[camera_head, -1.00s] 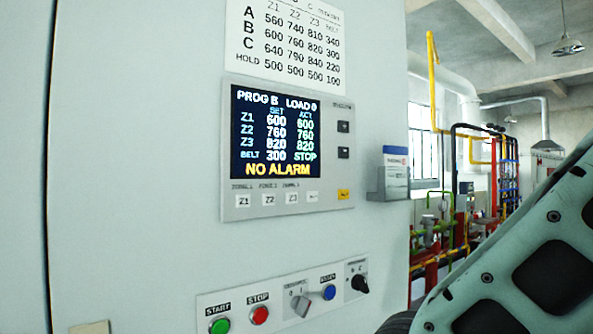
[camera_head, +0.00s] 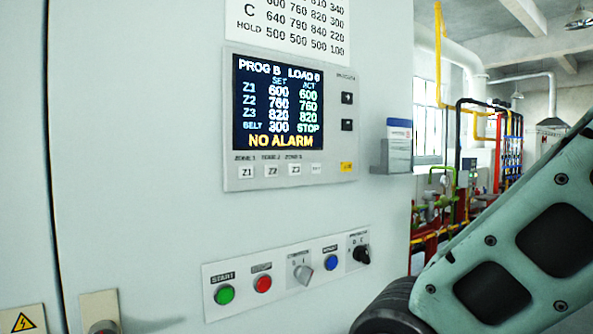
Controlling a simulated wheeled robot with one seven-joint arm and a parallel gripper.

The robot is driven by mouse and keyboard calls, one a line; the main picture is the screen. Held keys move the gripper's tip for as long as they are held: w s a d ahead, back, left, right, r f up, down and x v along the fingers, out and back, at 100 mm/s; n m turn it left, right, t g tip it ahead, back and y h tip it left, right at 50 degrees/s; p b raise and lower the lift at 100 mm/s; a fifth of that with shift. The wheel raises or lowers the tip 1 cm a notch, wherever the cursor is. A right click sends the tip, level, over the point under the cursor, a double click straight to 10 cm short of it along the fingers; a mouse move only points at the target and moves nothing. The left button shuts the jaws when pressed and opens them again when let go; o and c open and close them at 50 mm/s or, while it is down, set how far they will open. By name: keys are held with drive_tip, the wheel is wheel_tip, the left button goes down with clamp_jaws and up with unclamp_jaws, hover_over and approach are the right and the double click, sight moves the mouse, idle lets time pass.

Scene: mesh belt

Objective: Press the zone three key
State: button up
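The zone three key (camera_head: 294,169), a small white key marked Z3, sits in the row under the screen. The Z1 key (camera_head: 246,172) and Z2 key (camera_head: 270,171) are to its left, and another white key (camera_head: 317,168) is to its right. The screen (camera_head: 278,103) reads PROG B, LOAD 0, Z3 set 820 and actual 820, belt 300 STOP, NO ALARM. My arm shows at the lower right, apart from the panel. My gripper is out of view.
Below are a green START button (camera_head: 224,294), a red button (camera_head: 262,283), a grey switch (camera_head: 303,273), a blue button (camera_head: 331,262) and a black selector (camera_head: 361,254). A card holder (camera_head: 397,150) juts out right of the panel. The cabinet face between is clear.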

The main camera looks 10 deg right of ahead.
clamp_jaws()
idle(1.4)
